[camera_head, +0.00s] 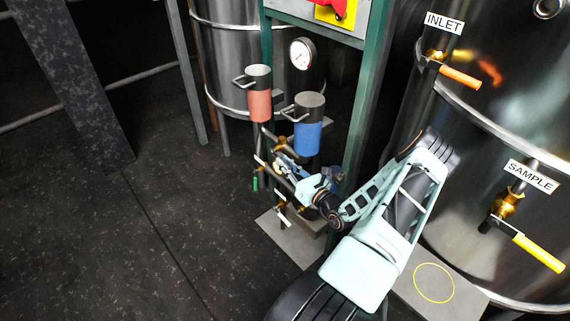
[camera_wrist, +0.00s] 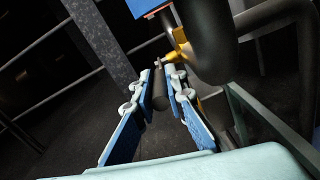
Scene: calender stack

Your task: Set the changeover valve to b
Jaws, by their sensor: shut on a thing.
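The changeover valve shows in the wrist view as a brass-yellow body (camera_wrist: 177,44) on a dark pipe. Its dark grey, rod-like handle (camera_wrist: 160,92) lies between the two blue finger pads of my gripper (camera_wrist: 160,82). My gripper is shut on this handle, with a finger on each side. In the head view my gripper (camera_head: 287,168) is at the pipework below a red canister (camera_head: 259,105) and a blue canister (camera_head: 307,138). The valve is mostly hidden by the gripper there. I cannot read any position letters on it.
A green frame post (camera_head: 364,100) stands close to my arm. A dark pipe (camera_wrist: 210,45) is close beside the fingers. Open dark floor (camera_head: 110,240) lies at the left.

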